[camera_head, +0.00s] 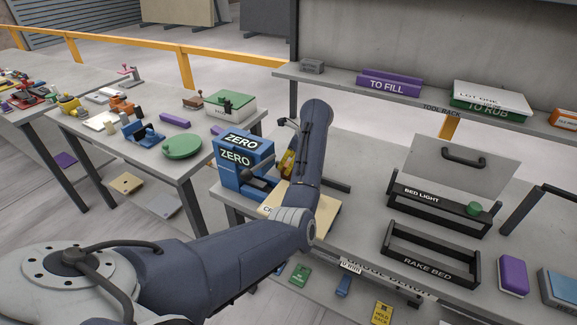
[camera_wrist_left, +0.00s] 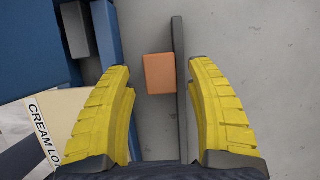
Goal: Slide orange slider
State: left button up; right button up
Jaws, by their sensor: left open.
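The orange slider (camera_wrist_left: 160,73) is a small block in the left wrist view. It sits against the left side of a thin dark grey rail (camera_wrist_left: 179,100). My left gripper (camera_wrist_left: 162,68) is open, with its yellow ribbed fingers to either side of the block and rail. Clear gaps show between the fingers and the block, and I cannot tell the height above it. In the head view the left gripper (camera_head: 288,163) is partly hidden behind my arm, beside the blue ZERO box. The orange slider is hidden there; part of the rail (camera_head: 336,186) shows. My right gripper is out of view.
A blue ZERO box (camera_head: 237,150) stands close left of the gripper. A cream board (camera_head: 325,212) lies under my forearm. Black RAKE BED (camera_head: 425,266) and BED LIGHT (camera_head: 435,206) frames stand to the right. Bare slab lies right of the rail.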

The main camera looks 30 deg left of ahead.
pick_arm(q)
jog(key=shift+x, duration=0.95)
jog(key=shift+c, duration=0.2)
grip_shut()
